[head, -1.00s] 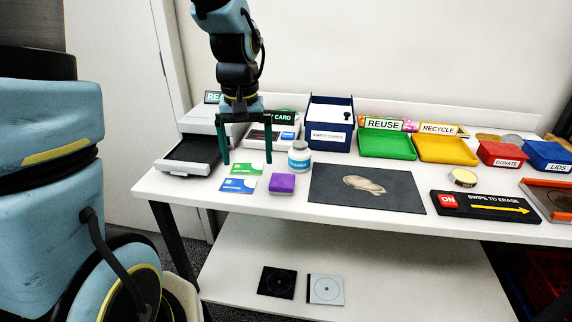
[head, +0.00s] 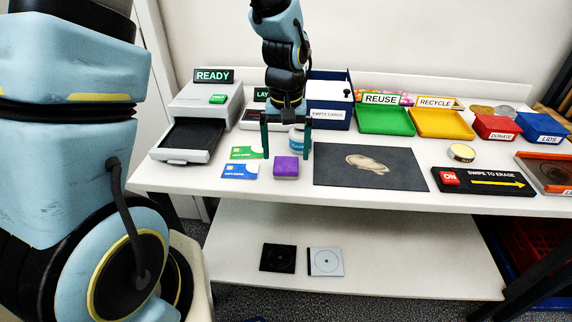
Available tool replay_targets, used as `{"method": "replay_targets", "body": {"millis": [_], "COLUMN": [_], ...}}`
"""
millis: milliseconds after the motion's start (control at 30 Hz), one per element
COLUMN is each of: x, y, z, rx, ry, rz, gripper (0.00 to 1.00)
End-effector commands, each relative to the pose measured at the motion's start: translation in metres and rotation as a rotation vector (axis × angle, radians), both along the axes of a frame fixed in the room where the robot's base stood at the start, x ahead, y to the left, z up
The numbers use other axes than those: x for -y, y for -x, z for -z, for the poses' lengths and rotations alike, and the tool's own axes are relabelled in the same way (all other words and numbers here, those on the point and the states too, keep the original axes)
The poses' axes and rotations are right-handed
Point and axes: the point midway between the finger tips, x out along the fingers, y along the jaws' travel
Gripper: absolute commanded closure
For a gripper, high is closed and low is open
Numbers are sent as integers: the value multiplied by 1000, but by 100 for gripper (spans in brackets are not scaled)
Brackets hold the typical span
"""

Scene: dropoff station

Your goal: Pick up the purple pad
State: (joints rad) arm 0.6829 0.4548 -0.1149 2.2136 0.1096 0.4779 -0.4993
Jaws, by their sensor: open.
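The purple pad (head: 286,168) is a small block lying on the white table, left of the dark mat. My gripper (head: 286,155) points down with its two green fingers apart and nothing between them. It appears above and just behind the pad, with the fingertips to either side of the pad in the picture. I cannot tell its exact height. A white bottle with a blue label (head: 297,138) stands behind the pad and is partly hidden by the gripper.
A green card (head: 246,153) and a blue card (head: 240,171) lie left of the pad. The dark mat (head: 330,177) lies to its right with a beige piece on it. A grey machine (head: 213,104) with a READY sign stands at left. Coloured trays line the back right.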

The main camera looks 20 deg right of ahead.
Motion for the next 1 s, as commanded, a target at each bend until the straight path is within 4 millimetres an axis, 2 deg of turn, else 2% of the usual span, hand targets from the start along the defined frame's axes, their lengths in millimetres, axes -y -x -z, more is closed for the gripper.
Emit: {"method": "replay_targets", "body": {"millis": [233, 533, 1000], "x": [-1, -1, -1], "y": [3, 3, 3], "z": [29, 34, 33], "rx": [-3, -1, -1], "ry": [-1, 1, 1], "rz": [0, -1, -1], "gripper": [0, 0, 53]}}
